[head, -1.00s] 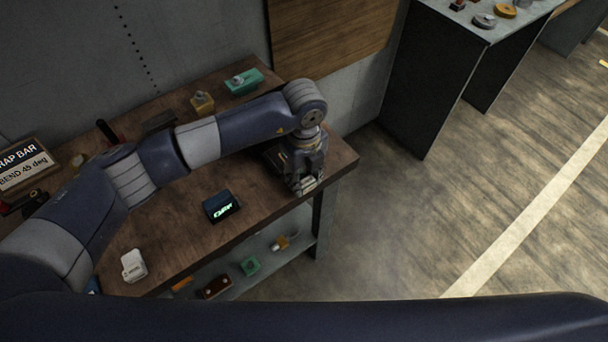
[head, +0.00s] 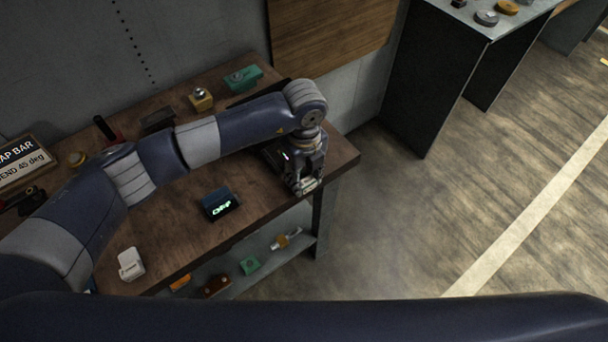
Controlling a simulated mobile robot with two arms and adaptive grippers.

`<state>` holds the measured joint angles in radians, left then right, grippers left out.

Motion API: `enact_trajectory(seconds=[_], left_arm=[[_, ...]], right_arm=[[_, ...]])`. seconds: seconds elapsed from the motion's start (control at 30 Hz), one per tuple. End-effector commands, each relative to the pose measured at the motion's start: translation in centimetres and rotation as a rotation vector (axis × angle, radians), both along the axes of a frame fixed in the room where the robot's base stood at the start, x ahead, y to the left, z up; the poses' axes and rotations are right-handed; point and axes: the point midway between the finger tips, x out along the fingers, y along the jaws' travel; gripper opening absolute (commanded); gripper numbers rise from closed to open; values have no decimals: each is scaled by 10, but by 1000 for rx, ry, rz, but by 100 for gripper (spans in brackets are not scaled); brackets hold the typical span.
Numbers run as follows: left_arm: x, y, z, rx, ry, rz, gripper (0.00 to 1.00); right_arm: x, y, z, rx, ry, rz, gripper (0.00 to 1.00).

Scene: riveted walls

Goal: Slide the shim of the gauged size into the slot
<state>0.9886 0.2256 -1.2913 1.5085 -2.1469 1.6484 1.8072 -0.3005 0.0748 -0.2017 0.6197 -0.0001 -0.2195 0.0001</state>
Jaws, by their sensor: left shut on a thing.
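My left gripper (head: 306,184) points down at the right end of the wooden workbench (head: 184,240). It is shut on a small pale piece at its fingertips, which I take for the shim; the fingers hide most of it. A dark block (head: 272,154) lies just behind and left of the gripper, partly covered by my arm. I cannot make out the slot or tell whether the shim touches anything. A small dark device with a lit display (head: 220,205) stands on the bench left of the gripper; its digits are too small to read. My right gripper is not in view.
A white box (head: 131,264) sits at the bench's front left. A green block (head: 243,78) and a brass-coloured block (head: 201,98) stand at the back. A sign (head: 22,165) is at far left. A lower shelf (head: 250,280) holds several small parts. Floor is clear to the right.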

Motion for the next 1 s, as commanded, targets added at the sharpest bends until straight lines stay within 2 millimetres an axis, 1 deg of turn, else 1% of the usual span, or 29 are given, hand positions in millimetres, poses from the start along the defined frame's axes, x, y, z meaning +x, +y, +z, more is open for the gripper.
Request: enact_trajectory(seconds=[0.47, 1.0], left_arm=[[1, 0, -2, 0, 0, 0, 14], [9, 6, -2, -1, -1, 0, 14]], right_arm=[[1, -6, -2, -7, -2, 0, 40], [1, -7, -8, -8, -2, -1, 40]])
